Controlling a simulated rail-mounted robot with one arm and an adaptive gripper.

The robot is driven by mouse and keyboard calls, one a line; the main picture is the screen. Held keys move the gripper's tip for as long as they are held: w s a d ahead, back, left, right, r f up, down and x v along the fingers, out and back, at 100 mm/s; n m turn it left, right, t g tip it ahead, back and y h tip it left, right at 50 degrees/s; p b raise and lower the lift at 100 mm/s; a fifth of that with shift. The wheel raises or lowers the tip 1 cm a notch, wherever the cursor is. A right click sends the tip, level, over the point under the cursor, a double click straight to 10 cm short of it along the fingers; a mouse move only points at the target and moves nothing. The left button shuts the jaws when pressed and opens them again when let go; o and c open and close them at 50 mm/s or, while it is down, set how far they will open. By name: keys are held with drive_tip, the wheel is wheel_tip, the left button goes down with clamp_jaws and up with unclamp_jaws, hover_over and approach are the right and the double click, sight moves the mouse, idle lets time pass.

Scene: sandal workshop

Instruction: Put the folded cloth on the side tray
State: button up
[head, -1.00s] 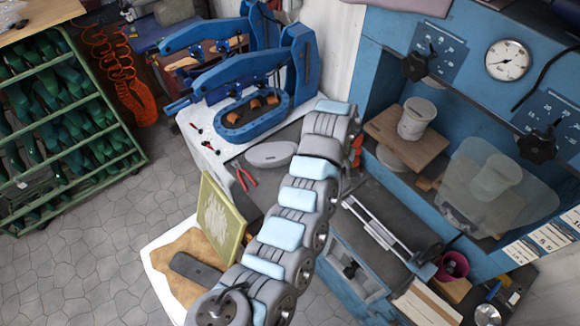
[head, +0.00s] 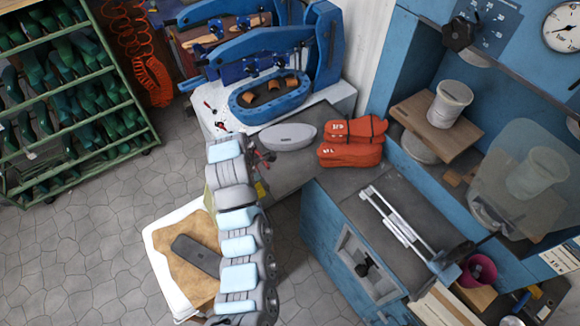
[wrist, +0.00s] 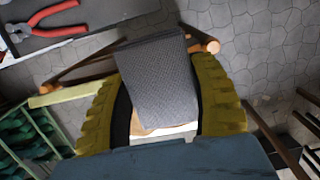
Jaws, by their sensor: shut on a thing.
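In the wrist view, the grey, finely woven folded cloth (wrist: 160,80) is between the two yellow ribbed fingers of my gripper (wrist: 155,68), which is shut on it. It hangs above the floor. In the head view my arm hides the cloth and nearly all of the gripper; only a small yellow bit shows beside the arm. A white-rimmed tray (head: 158,262) stands at lower left, apparently the side tray, with a tan hide (head: 180,231) and a dark grey oblong piece (head: 195,254) on it. Tan and white patches show past the cloth's lower end in the wrist view.
Red-handled pliers (wrist: 45,30) lie on the grey bench. A grey oval case (head: 290,136) and red bundles (head: 350,152) sit on the bench in the head view. A pale yellow-green frame is mostly behind my arm. A green rack (head: 80,95) stands left; floor between is clear.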

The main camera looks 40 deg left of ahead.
sight(282, 182)
drive_tip(key=w+f+b, duration=0.2)
drive_tip(key=w+b, duration=0.1)
drive_tip(key=w+f+b, duration=0.2)
drive_tip(key=w+b, duration=0.1)
drive_tip(key=w+f+b, duration=0.2)
drive_tip(key=w+b, duration=0.1)
drive_tip(key=b, duration=0.1)
drive_tip(key=shift+w+a, duration=0.1)
drive_tip(key=shift+w, duration=0.3)
drive_tip(key=shift+w+f, duration=1.25)
drive_tip(key=shift+f, duration=0.2)
drive_tip(key=shift+w+f, duration=0.15)
drive_tip(key=shift+f, duration=0.05)
drive_tip(key=shift+w+f+b, duration=0.1)
drive_tip(key=shift+f+b, duration=0.25)
drive_tip(key=shift+f, duration=1.2)
drive_tip(key=shift+f, duration=0.15)
drive_tip(key=o, duration=1)
